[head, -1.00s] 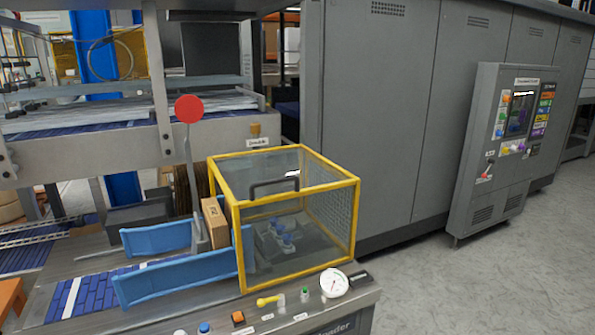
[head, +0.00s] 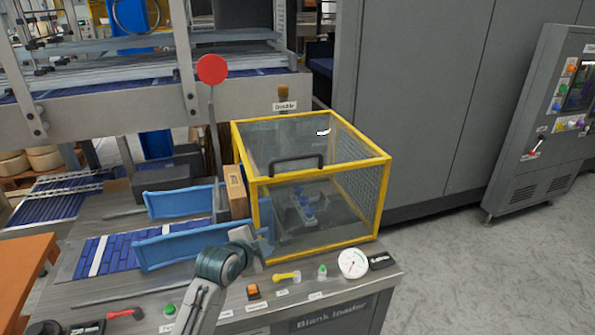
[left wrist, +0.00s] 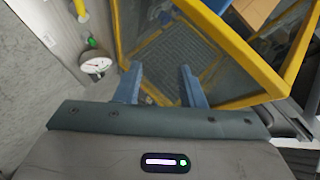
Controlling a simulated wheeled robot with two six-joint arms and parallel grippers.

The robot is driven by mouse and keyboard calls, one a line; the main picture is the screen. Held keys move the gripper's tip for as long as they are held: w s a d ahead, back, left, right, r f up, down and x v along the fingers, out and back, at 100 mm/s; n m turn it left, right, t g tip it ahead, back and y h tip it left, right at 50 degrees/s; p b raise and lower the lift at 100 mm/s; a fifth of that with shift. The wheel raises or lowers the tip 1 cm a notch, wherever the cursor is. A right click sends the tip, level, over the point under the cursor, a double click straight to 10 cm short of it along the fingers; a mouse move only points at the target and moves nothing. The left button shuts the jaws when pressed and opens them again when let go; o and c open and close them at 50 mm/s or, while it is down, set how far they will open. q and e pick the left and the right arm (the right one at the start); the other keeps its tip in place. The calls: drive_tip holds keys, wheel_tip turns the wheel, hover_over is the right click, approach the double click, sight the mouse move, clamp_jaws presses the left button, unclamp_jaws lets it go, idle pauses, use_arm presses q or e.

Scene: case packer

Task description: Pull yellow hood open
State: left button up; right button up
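The yellow hood (head: 350,165) is a yellow-framed box with clear and mesh panels. It sits down over the right end of the machine bench, and blue-topped parts show inside. Its dark handle (head: 297,158) stands at the front edge of the top panel, with nothing holding it. My left gripper (head: 256,248) is low at the hood's front left corner, below the handle. In the left wrist view its two fingers (left wrist: 160,84) are spread with nothing between them, facing the hood's yellow frame (left wrist: 238,48) and panels. The handle cannot be made out there. My right gripper is out of view.
A white gauge (head: 352,263), a yellow valve handle (head: 287,276) and buttons line the bench front. Blue guide rails (head: 180,246) and a cardboard stack (head: 236,190) stand left of the hood. A red-topped lever (head: 212,70) rises behind. Open floor lies right.

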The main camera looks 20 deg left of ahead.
sight(293, 159)
use_arm(q)
drive_tip(key=w+d+r+m+t+h, duration=0.1)
drive_tip(key=w+r+m+t, duration=0.15)
drive_tip(key=r, duration=0.65)
drive_tip(key=w+d+r+m+t+h, duration=0.1)
drive_tip(key=w+r+m, duration=0.2)
drive_tip(key=r, duration=0.6)
drive_tip(key=p+x, duration=0.1)
drive_tip(key=x, duration=0.2)
drive_tip(key=p+x, duration=0.1)
drive_tip(key=x, duration=0.1)
drive_tip(key=p+x, duration=0.1)
drive_tip(key=x, duration=0.2)
drive_tip(key=shift+w+a, duration=0.2)
drive_tip(key=shift+w, duration=0.25)
drive_tip(key=shift+p+x, duration=0.4)
drive_tip(key=shift+x, duration=0.4)
drive_tip(key=shift+f, duration=0.1)
clamp_jaws()
